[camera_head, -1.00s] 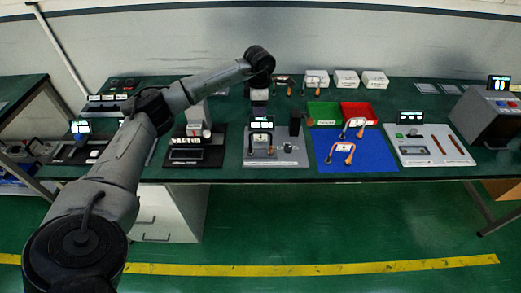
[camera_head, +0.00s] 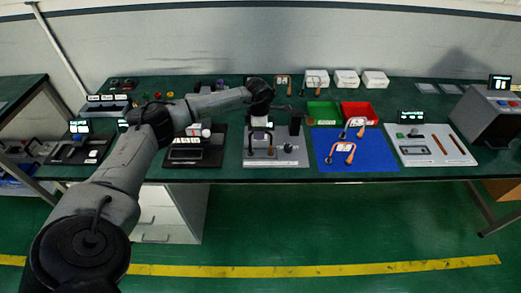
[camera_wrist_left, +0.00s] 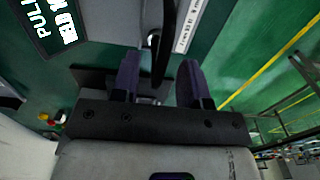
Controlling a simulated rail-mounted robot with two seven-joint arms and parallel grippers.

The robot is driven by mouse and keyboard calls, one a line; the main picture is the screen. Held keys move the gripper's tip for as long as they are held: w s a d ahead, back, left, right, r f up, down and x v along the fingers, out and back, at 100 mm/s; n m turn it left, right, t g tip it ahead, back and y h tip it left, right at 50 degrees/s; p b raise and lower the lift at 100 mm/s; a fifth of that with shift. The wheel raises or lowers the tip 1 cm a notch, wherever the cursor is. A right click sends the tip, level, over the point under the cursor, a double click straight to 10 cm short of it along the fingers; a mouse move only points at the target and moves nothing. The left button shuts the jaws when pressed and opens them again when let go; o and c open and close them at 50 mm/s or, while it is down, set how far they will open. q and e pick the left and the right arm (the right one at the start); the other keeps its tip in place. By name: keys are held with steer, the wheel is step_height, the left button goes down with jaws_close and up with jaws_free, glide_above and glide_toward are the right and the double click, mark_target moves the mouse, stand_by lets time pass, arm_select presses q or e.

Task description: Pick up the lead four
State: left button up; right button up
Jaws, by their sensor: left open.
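Several orange-and-black looped leads are in the head view. One lead (camera_head: 342,152) lies on the blue mat (camera_head: 378,160), and another lead (camera_head: 355,127) is at the mat's back edge. A further lead (camera_head: 283,82) stands at the back by the white boxes. I cannot read which one is lead four. My left gripper (camera_head: 261,124) hangs over the grey test fixture (camera_head: 289,158), left of the mat. In the left wrist view its two dark fingers (camera_wrist_left: 159,80) are apart, with a dark part of the scene beyond them. My right gripper is not in view.
A green bin (camera_head: 322,112) and a red bin (camera_head: 361,112) stand behind the mat. A white panel (camera_head: 438,155) lies to the right, and a black fixture (camera_head: 190,172) to the left. A display sign (camera_wrist_left: 48,22) shows in the left wrist view.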

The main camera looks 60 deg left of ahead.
arm_select(q)
steer(key=shift+f, duration=0.85)
jaws_close()
